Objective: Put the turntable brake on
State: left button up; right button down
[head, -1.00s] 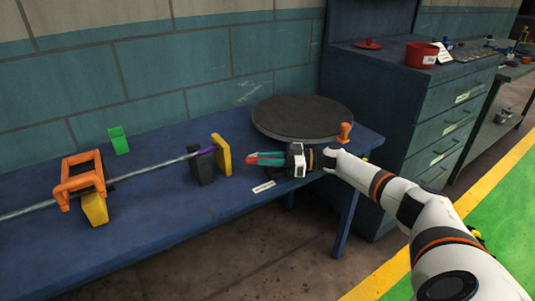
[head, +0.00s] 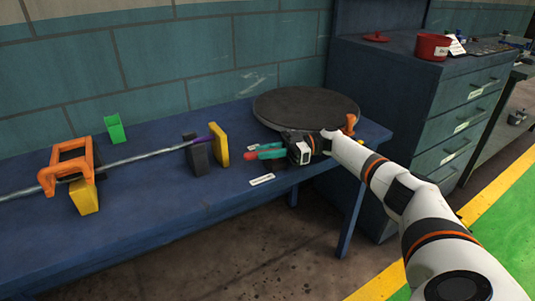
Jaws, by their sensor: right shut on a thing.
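The turntable (head: 306,105) is a dark round disc lying flat at the right end of the blue bench. A small orange part (head: 350,124) stands up at its right edge, partly behind my right arm. My right gripper (head: 262,152) is in front of the turntable, low over the bench, pointing left. Its teal fingers are shut on a small red thing (head: 250,156), mostly hidden between them; I cannot tell if this is the brake. My left gripper is not in view.
Left of my right gripper stand a yellow block (head: 220,145) and a dark block (head: 196,157). A green block (head: 115,128) stands behind. A white label (head: 262,180) lies near the bench's front edge.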

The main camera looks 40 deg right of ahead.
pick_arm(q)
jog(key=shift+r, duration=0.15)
pick_arm(e)
jog(key=c, duration=1.3)
grip_release()
jog(key=shift+r, duration=0.3)
pick_arm(q)
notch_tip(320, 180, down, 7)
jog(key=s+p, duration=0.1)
jog(key=p, duration=0.1)
pick_arm(e)
notch_tip(320, 180, up, 9)
jog(key=shift+r, duration=0.2)
